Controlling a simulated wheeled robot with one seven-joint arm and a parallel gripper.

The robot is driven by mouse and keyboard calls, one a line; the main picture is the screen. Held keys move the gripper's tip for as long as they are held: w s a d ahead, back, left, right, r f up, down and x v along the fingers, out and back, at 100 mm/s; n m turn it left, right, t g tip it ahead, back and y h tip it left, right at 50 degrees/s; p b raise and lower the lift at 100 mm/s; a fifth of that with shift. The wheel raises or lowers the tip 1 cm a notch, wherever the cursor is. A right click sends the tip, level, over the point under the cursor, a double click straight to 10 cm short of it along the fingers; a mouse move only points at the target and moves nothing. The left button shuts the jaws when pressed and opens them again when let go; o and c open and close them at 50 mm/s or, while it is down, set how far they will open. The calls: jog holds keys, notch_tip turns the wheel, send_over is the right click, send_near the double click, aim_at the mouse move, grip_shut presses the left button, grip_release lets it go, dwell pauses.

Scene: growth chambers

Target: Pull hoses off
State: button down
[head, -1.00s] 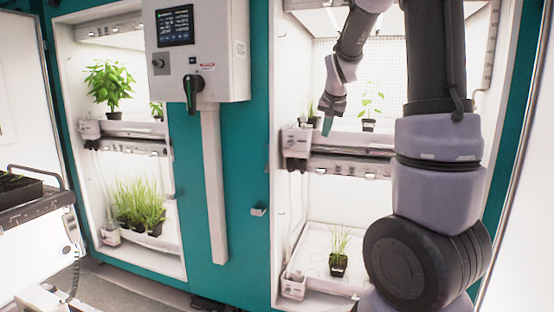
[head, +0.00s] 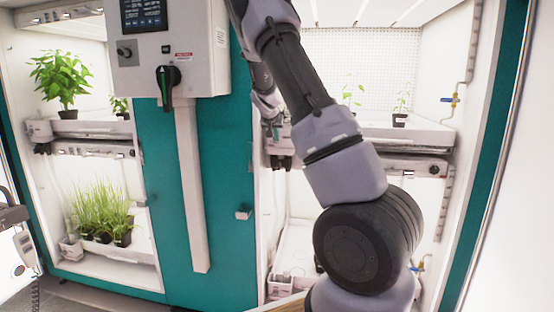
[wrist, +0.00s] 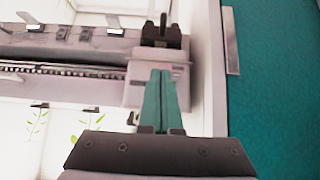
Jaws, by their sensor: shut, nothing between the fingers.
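My gripper (head: 273,130) is in front of the left side of the right chamber, near the small grey box (head: 272,146) at the shelf's left end. In the wrist view my gripper (wrist: 162,72) has its two teal fingers together, with nothing between them. The fingers lie in front of the grey box (wrist: 130,93) and point toward the dark fittings (wrist: 160,35) on it. I cannot tell whether they touch. The dark fittings also show under the box in the head view (head: 281,162). No hose can be made out clearly on them.
A teal post (head: 215,190) with a control box (head: 170,45) stands left of the right chamber. The chamber's upper shelf (head: 405,133) holds small potted seedlings (head: 400,105). A blue-handled valve (head: 450,100) is on the right wall. My arm hides much of the lower chamber.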

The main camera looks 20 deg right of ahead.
send_over(279, 167)
jog(key=f, duration=0.7)
jog(key=shift+s+f, duration=0.1)
jog(key=shift+s, duration=0.1)
jog(key=shift+f, duration=2)
jog(key=shift+a, duration=0.1)
jog(key=shift+s+f, duration=0.1)
jog(key=shift+f, duration=1.95)
